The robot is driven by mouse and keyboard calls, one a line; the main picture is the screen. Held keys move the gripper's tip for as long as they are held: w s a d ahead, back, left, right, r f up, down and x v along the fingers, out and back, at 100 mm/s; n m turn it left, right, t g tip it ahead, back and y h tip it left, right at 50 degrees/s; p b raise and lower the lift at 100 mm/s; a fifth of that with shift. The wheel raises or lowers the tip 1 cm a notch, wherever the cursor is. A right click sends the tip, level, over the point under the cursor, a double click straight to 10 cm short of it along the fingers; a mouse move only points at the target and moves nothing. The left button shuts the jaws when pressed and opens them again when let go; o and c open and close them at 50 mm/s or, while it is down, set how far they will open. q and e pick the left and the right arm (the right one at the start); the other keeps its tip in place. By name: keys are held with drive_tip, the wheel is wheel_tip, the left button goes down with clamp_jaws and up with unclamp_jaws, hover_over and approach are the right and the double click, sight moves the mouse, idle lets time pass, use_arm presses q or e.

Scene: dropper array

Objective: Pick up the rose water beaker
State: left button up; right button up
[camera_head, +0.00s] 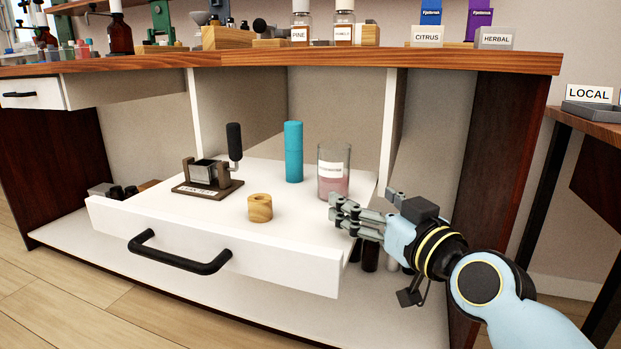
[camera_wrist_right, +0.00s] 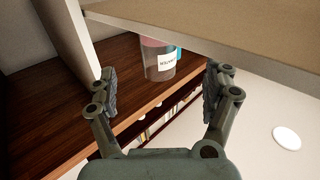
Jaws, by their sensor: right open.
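The rose water beaker (camera_head: 334,173) is a clear glass with pink liquid and a white label. It stands upright in the open white drawer (camera_head: 270,254), near the drawer's right side. In the right wrist view the beaker (camera_wrist_right: 159,62) appears ahead between the two fingers, its label partly visible. My right gripper (camera_head: 350,207) is open and empty. It is at the drawer's right edge, close to the beaker on its near right side, and does not appear closed around it. My left gripper is not in view.
The drawer also holds a teal cylinder (camera_head: 293,152) just left of the beaker, a wooden ring (camera_head: 260,208) and a small dark device with a handle (camera_head: 208,175). The wooden counter (camera_head: 380,60) overhangs the drawer's rear.

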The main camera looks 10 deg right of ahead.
sight(341, 182)
drive_tip(key=w, duration=0.4)
drive_tip(key=w+a, duration=0.1)
drive_tip(key=w, duration=0.1)
drive_tip(key=shift+b, duration=0.4)
drive_tip(key=w, duration=0.1)
drive_tip(key=w+b, duration=0.1)
drive_tip(key=w, duration=0.2)
drive_tip(key=shift+w+a, duration=0.2)
drive_tip(key=shift+a, duration=0.1)
drive_tip(key=shift+w+a, duration=0.1)
drive_tip(key=shift+w, duration=0.4)
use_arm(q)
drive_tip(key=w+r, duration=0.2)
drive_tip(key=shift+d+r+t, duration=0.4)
use_arm(e)
drive_tip(key=shift+r, duration=0.1)
drive_tip(key=c, duration=1.4)
